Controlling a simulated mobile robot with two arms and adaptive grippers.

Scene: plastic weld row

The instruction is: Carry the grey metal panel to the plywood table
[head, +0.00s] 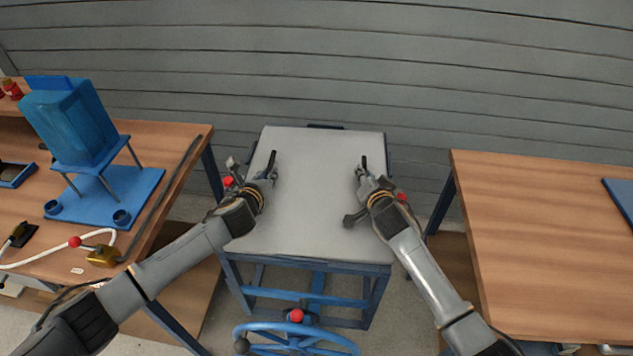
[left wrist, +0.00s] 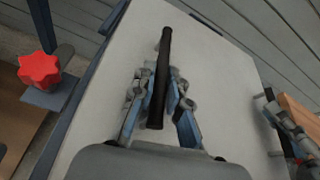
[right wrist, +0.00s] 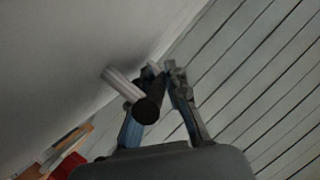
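The grey metal panel (head: 312,205) lies flat on a blue metal stand (head: 305,267) between two wood-topped tables. A black bar handle stands near each side of the panel. My left gripper (head: 269,170) is at the left handle, and the left wrist view shows its fingers closed around the black bar (left wrist: 163,60). My right gripper (head: 364,172) is at the right handle; in the right wrist view the black bar (right wrist: 150,105) on its grey post lies between the fingers. Which wooden table is the plywood one I cannot tell: the right one (head: 550,250) or the left one (head: 170,200).
The left table carries a blue machine (head: 75,120) and a brass-coloured tool (head: 103,255). The right table is mostly bare, with a blue item (head: 620,198) at its right edge. Red knobs (head: 228,181) flank the stand. A blue handwheel (head: 290,338) is in front; a plank wall is behind.

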